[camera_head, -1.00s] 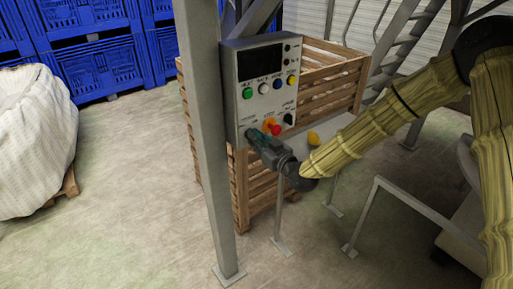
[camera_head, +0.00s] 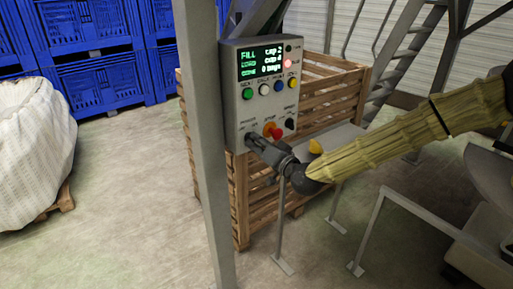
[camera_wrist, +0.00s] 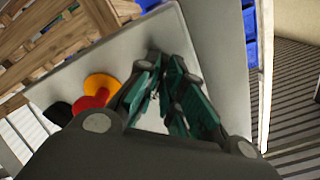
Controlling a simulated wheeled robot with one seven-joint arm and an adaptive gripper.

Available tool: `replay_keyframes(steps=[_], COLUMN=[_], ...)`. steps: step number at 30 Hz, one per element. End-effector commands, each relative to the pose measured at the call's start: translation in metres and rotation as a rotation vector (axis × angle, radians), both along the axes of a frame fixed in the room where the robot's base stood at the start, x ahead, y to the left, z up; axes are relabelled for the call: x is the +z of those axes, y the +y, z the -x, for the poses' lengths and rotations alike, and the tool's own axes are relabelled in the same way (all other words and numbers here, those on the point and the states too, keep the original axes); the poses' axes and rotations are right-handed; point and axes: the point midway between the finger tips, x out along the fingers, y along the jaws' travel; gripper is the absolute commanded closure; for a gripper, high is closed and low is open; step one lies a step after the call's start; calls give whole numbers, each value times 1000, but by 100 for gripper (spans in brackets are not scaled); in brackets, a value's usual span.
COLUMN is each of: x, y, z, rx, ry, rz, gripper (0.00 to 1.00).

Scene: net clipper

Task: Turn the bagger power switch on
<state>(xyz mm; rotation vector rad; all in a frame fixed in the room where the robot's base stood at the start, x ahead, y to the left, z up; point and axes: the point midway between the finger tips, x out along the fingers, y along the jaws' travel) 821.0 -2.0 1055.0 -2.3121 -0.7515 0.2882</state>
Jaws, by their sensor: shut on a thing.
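The bagger control box (camera_head: 232,95) is a grey panel on a metal post. Its display (camera_head: 260,60) is lit with green text, and a red lamp (camera_head: 288,63) glows beside it. My gripper (camera_head: 253,141) is at the panel's lower left, by the POWER label. In the wrist view my gripper (camera_wrist: 165,95) has its green-padded fingers close together against the panel, shut on the power switch. The switch itself is hidden between the fingers.
A red stop knob on a yellow base (camera_head: 273,132) sits just right of my gripper, with a black knob (camera_head: 290,123) beyond it. Coloured buttons (camera_head: 264,89) line the panel above. A wooden crate (camera_head: 335,90) stands behind. Open floor lies left of the post.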

Motion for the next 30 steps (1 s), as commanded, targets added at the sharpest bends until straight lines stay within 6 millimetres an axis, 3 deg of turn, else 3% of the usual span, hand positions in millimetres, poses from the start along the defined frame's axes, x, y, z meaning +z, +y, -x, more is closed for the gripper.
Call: replay_keyframes(steps=[21, 22, 24, 30], x=[1, 1, 1, 0], y=[-1, -1, -1, 0], z=[-1, -1, -1, -1], rx=[-4, -4, -3, -1], ry=[40, 40, 40, 41], rz=[-58, -58, -58, -57], gripper=[100, 85, 72, 69])
